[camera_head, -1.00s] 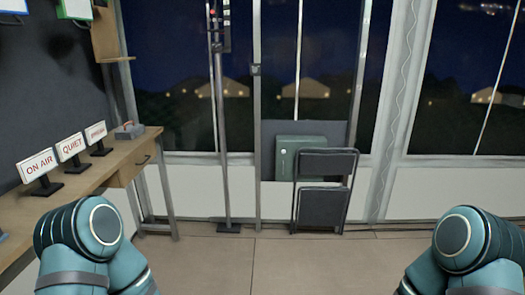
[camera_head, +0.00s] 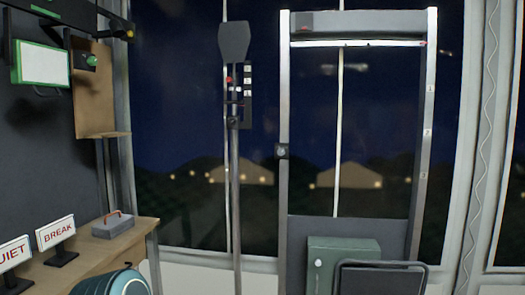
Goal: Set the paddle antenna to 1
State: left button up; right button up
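The paddle antenna (camera_head: 234,41) is a dark, flat paddle at the top of a thin upright pole (camera_head: 236,190), left of the tall metal frame. Just below the paddle is a dark label plate (camera_head: 247,95) with several small white marks, too small to read surely. A red knob (camera_head: 228,80) and a small white dot sit beside the plate. A dark clamp (camera_head: 233,122) is on the pole lower down. Which mark the antenna is set to, I cannot tell.
A tall metal frame (camera_head: 285,215) stands right of the pole, with small number labels down its right post. A green box (camera_head: 340,252) and a dark folding chair (camera_head: 381,265) stand low before it. At left, a wooden desk (camera_head: 137,238) holds signs and a grey box (camera_head: 112,226).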

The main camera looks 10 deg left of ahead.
aim_at(234, 38)
jog(key=i, duration=1.45)
